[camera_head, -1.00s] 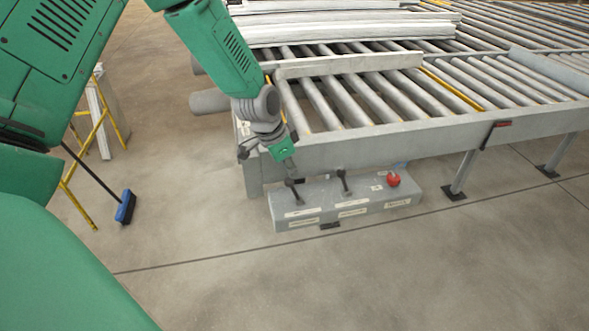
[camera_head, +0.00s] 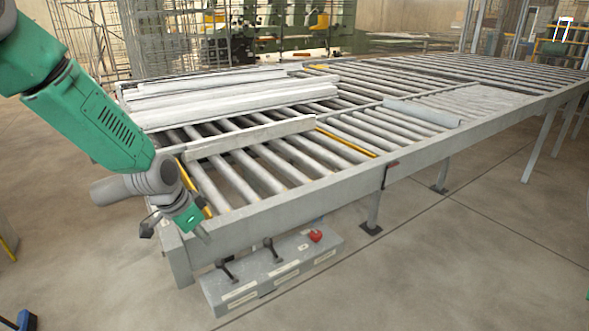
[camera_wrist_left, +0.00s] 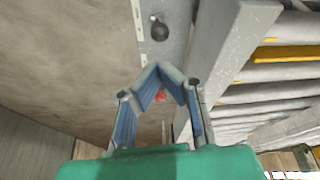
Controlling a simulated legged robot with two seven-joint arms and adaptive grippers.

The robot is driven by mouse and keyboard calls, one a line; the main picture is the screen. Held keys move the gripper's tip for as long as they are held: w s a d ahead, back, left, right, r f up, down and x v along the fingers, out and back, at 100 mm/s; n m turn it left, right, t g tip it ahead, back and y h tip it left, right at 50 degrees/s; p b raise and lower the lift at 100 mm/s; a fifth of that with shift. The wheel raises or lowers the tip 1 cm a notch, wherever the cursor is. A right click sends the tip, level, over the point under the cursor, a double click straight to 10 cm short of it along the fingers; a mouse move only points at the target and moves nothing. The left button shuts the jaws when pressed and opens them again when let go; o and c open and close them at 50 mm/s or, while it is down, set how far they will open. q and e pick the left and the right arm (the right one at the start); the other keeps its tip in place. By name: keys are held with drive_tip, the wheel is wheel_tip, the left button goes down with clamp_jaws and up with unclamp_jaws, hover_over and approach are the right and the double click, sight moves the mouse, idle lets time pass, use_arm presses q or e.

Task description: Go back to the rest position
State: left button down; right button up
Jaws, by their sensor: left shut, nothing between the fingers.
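My left gripper (camera_head: 203,236) hangs at the near left corner of the roller table, just above the left end of a grey control box (camera_head: 292,264). In the left wrist view the blue-lined fingers (camera_wrist_left: 163,72) come together at their tips with nothing between them. The box carries a left black lever (camera_head: 226,268), a right black lever (camera_head: 270,248) and a red button (camera_head: 315,236). The gripper appears apart from the levers. In the left wrist view a black lever knob (camera_wrist_left: 159,29) shows beyond the fingertips. My right gripper is not in view.
The roller table (camera_head: 330,188) stands close beside the gripper. Pale profiles (camera_head: 230,95) lie on its rollers, and a single bar (camera_head: 250,136) lies nearer. A blue broom head (camera_head: 27,318) is at the lower left. The floor in front is open.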

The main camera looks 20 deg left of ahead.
use_arm(q)
drive_tip(key=s+d+f+n+g+b, duration=0.1)
drive_tip(key=s+f+b, duration=0.35)
drive_tip(key=f, duration=0.35)
drive_tip(key=s+d+f+n+y+b, duration=0.1)
drive_tip(key=s+f+b, duration=0.2)
drive_tip(key=s+f, duration=0.35)
drive_tip(key=s+d+f+n+g+b, duration=0.1)
drive_tip(key=s+f+b, duration=0.25)
drive_tip(key=f, duration=0.65)
drive_tip(key=s+d+f+n+y+b, duration=0.1)
drive_tip(key=s+d+f+n+b, duration=0.1)
drive_tip(key=s+f+b, duration=0.6)
drive_tip(key=s+f, duration=0.5)
drive_tip(key=s, duration=0.4)
drive_tip(key=shift+s+d+g, duration=0.15)
drive_tip(key=shift+s+g, duration=0.1)
drive_tip(key=shift+g, duration=0.15)
drive_tip(key=shift+d, duration=0.1)
drive_tip(key=shift+d, duration=0.3)
drive_tip(key=shift+a, duration=0.3)
